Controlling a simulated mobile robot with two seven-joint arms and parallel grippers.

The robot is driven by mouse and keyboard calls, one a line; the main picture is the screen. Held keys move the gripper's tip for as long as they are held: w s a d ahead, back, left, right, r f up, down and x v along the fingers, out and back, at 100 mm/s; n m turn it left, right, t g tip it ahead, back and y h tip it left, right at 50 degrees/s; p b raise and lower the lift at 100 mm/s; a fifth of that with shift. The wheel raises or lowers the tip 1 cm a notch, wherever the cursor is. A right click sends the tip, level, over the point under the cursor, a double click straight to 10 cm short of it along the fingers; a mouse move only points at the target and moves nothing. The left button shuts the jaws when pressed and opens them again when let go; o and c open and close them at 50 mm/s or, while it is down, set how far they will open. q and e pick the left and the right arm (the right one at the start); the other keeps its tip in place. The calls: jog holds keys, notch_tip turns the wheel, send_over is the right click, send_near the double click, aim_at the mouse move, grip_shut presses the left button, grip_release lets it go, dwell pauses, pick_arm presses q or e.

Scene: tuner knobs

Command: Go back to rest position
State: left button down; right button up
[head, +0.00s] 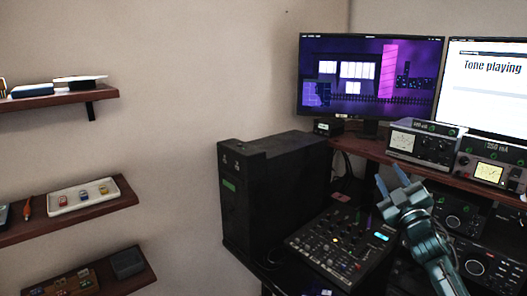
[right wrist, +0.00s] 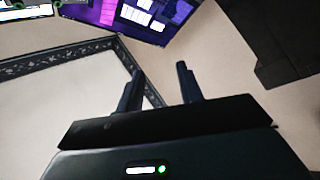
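My right gripper (head: 392,184) is raised in front of the desk at the right, above the mixer's right side. Its two fingers stand apart with nothing between them. In the right wrist view the same gripper (right wrist: 158,88) shows both dark fingers spread and empty. The mixer (head: 338,240), with many knobs and a small blue display, lies on the desk below and left of the gripper. Tuner units with knobs (head: 423,143) stand on the desk shelf to the right. The right monitor (head: 487,85) reads "Tone playing". My left gripper is not in view.
A black computer tower (head: 272,190) stands left of the mixer. Another monitor (head: 368,78) shows a purple picture. Wooden wall shelves (head: 110,92) at the left hold small items and a white tray (head: 84,196). Open space lies between shelves and tower.

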jog(key=w+d+f+m+g+h, duration=0.1)
jog(key=d+f+m+g+h, duration=0.35)
jog(key=f+m, duration=0.45)
jog(key=s+a+f+n+g+y, duration=0.1)
jog(key=s+a+f, duration=0.3)
jog(key=f, duration=0.3)
jog(key=s+a+f+n+g+y, duration=0.1)
jog(key=s+a+f+g, duration=0.1)
jog(key=s+a+f, duration=0.3)
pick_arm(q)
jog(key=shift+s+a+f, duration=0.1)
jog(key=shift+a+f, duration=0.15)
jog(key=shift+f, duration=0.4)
pick_arm(e)
jog(key=s+a+f+g+y, duration=0.1)
jog(key=s+a+f, duration=0.3)
jog(key=s, duration=0.6)
jog(key=s+a+f+g+y, duration=0.1)
jog(key=s+a+f, duration=0.3)
jog(key=s, duration=0.6)
jog(key=s+a+f+g+y, duration=0.1)
jog(key=s+a+f, duration=0.3)
jog(key=s, duration=0.6)
jog(key=shift+s+a+f+g, duration=0.15)
jog(key=shift+a+f+g, duration=0.35)
jog(key=shift+f, duration=0.4)
jog(key=shift+d+y, duration=0.1)
jog(key=shift+y, duration=0.15)
